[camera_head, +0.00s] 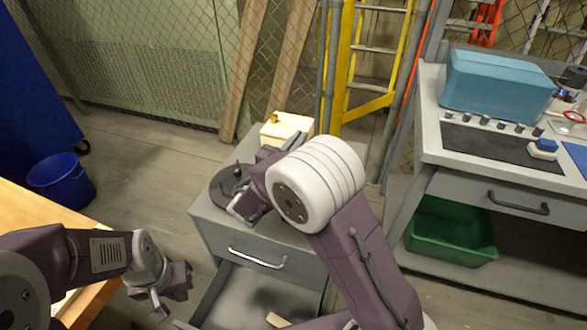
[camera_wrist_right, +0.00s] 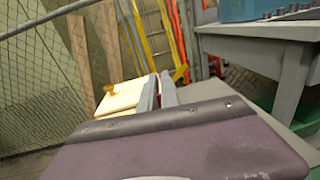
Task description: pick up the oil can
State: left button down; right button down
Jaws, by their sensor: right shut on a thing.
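The oil can, a cream box-shaped can (camera_head: 286,127) with a brass cap, is at the back of the grey drawer cabinet. It also shows in the right wrist view (camera_wrist_right: 122,97), left of my fingers. My right gripper (camera_head: 268,150) is at the can's near side, shut on it; my own wrist hides part of the grip in the head view. In the right wrist view the fingers (camera_wrist_right: 158,92) are at the can's right edge. My left gripper (camera_head: 170,290) is open and empty at lower left, beside the wooden table.
A dark round object with a knob (camera_head: 230,182) sits on the grey cabinet (camera_head: 207,215), whose lower drawer (camera_head: 240,294) is open. A grey workbench (camera_head: 420,140) with a blue box (camera_head: 495,82) stands right. A blue bucket (camera_head: 62,183) and wooden table (camera_head: 25,205) are left.

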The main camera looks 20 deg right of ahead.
dwell(0.9)
jog(key=s+d+r+p, duration=0.4)
jog(key=s+d+r, duration=0.1)
jog(key=d+r, duration=0.6)
notch_tip(320, 180, up, 22)
jog(key=p, duration=2.2)
jog(key=shift+w+a+f, duration=0.2)
jog(key=shift+f, duration=0.05)
